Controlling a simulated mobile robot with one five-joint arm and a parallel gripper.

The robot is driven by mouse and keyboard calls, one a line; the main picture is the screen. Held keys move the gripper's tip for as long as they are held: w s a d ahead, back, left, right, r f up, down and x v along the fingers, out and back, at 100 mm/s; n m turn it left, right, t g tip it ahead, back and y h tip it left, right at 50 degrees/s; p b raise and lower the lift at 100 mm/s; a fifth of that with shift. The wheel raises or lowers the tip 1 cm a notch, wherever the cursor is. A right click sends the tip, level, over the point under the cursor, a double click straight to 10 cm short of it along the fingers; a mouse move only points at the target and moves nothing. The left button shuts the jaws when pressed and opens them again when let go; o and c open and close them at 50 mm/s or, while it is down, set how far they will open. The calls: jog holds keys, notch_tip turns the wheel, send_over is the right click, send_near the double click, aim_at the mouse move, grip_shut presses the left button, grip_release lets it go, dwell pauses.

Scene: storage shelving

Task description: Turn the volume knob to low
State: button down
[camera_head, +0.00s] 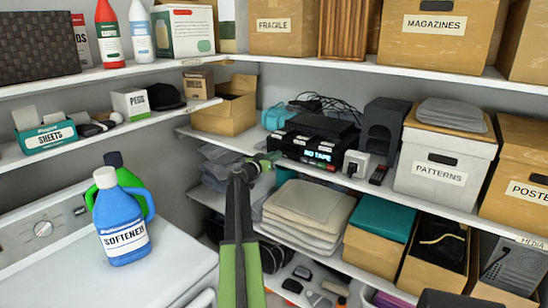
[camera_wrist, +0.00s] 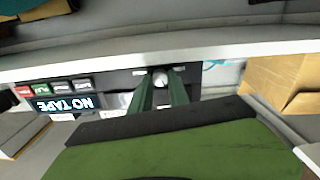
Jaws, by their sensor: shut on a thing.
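A black tape deck (camera_head: 288,148) with a lit "NO TAPE" display stands on the middle shelf in the head view. In the wrist view the deck (camera_wrist: 112,88) appears upside down, with a row of coloured buttons at the left. A small round pale knob (camera_wrist: 161,77) is on its front. My gripper (camera_wrist: 160,88) has its two dark green fingers on either side of the knob, shut on it. In the head view my gripper (camera_head: 266,161) reaches the deck's left end and hides the knob. The knob's setting cannot be read.
A black speaker (camera_head: 382,126) and a small white device (camera_head: 355,163) stand right of the deck. An open cardboard box (camera_head: 226,112) is to its left. Folded cloths (camera_head: 309,207) lie on the shelf below. The wrist view shows a shelf edge (camera_wrist: 230,48) close by the fingers.

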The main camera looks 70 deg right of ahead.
jog(key=shift+n, duration=0.7)
jog(key=c, duration=1.3)
grip_release()
jog(key=shift+o, duration=0.2)
jog(key=v, duration=1.7)
jog(key=shift+a, duration=0.25)
